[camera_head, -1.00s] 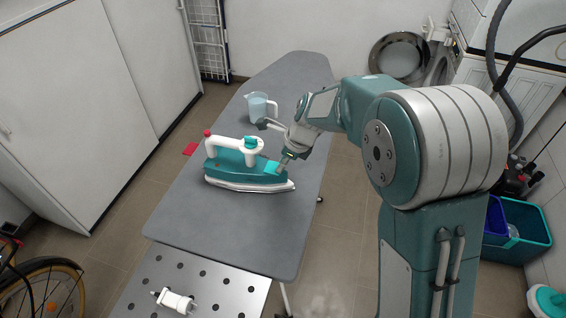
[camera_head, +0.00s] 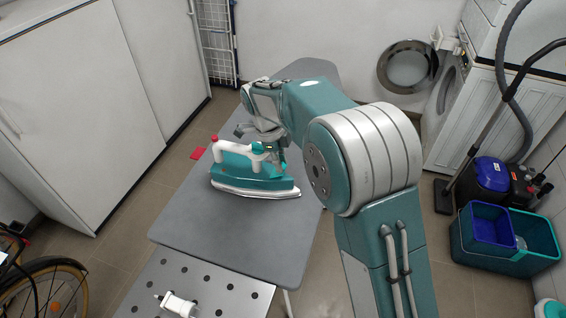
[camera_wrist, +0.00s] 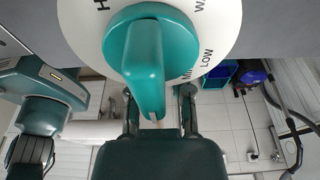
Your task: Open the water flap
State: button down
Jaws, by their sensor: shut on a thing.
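The teal and white iron (camera_head: 236,170) stands on the ironing board (camera_head: 225,235) with its nose to the right. My gripper (camera_head: 275,158) is down at its front, by the front end of the white handle. The water flap is covered by my gripper in the head view, and I cannot pick it out in the wrist view. There, a teal knob (camera_wrist: 145,45) with a raised bar sits on a white lettered dial (camera_wrist: 220,25). The bar's tip lies between the fingers of my gripper (camera_wrist: 160,100), which is shut on a teal part; which part is unclear.
A perforated metal plate (camera_head: 205,282) with a small white object (camera_head: 178,305) adjoins the board's near end. A washer with an open round door (camera_head: 408,68) stands at the back right. Blue and teal tubs (camera_head: 505,245) stand on the right floor.

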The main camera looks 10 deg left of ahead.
jog(key=shift+a+h, duration=0.2)
jog(key=shift+h, duration=0.1)
jog(key=c, duration=0.5)
grip_release()
jog(key=shift+a, duration=0.1)
jog(key=v, duration=1.1)
jog(key=shift+w+a+r, duration=0.15)
jog(key=shift+r, duration=0.2)
